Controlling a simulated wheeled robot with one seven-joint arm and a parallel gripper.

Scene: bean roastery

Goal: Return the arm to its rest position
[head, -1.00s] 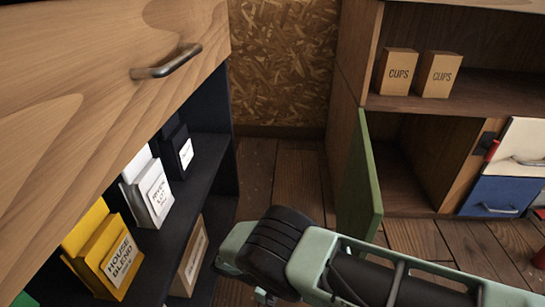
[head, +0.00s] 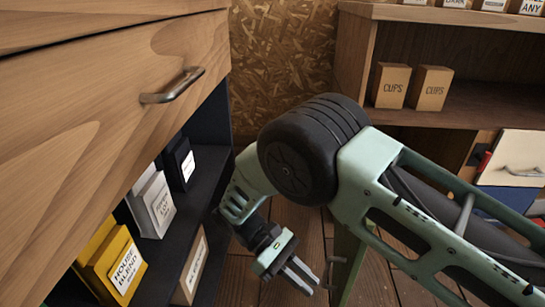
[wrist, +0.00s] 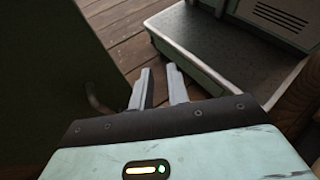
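My arm, pale green with a black joint, is raised and folded across the right half of the head view. My gripper (head: 303,279) hangs from it, pointing down to the right over the wooden floor. In the wrist view, the two fingers of my gripper (wrist: 160,84) stand apart with only floor between them. Nothing is held. The green cabinet door (head: 346,262) stands open close to the right of my gripper, partly hidden behind my arm. A dark panel with a handle, likely this door, fills the left of the wrist view (wrist: 45,75).
A wooden drawer front with a metal handle (head: 173,87) is at the left. Below it, a dark shelf (head: 205,180) holds yellow, white and black bags. Two cups boxes (head: 410,86) stand on the right shelf. Some floor (head: 300,219) is free between the cabinets.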

